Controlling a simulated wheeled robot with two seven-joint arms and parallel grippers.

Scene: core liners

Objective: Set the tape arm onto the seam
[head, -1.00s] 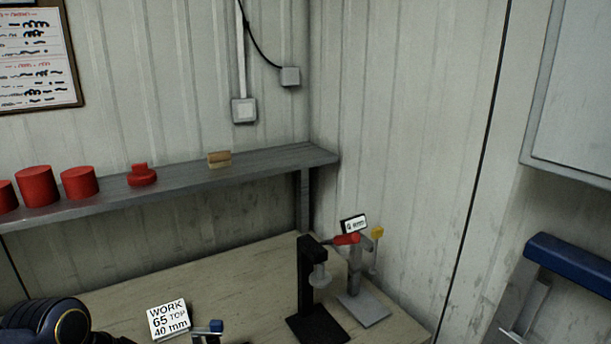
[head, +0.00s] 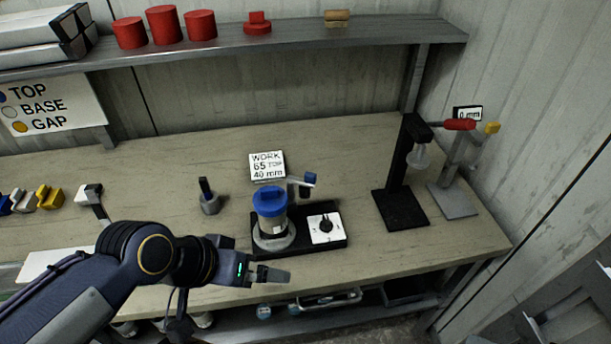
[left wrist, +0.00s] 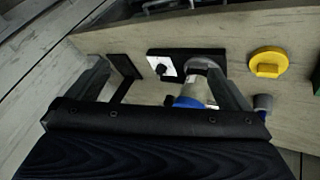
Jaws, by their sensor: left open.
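A clear liner with a white label and blue cap (head: 270,203) stands upright in a grey round holder on a black base (head: 338,237). The tape arm, a grey post with a blue-tipped arm (head: 304,184), stands just behind and right of the liner; it appears swung away from it. I cannot make out the seam. My left gripper (head: 272,274) is open and empty, in front of the liner at the bench's front edge. In the left wrist view its fingers (left wrist: 165,80) spread to either side of the liner (left wrist: 195,90), apparently not touching it. My right gripper is not in view.
A white dial plate (head: 326,228) lies on the base. A sign reading WORK 65 TOP 40 mm (head: 267,166) stands behind. A dark stand (head: 401,207) and grey gauge (head: 455,198) are at right. Red caps (head: 164,25) line the shelf. The left wrist view shows a yellow disc (left wrist: 268,64).

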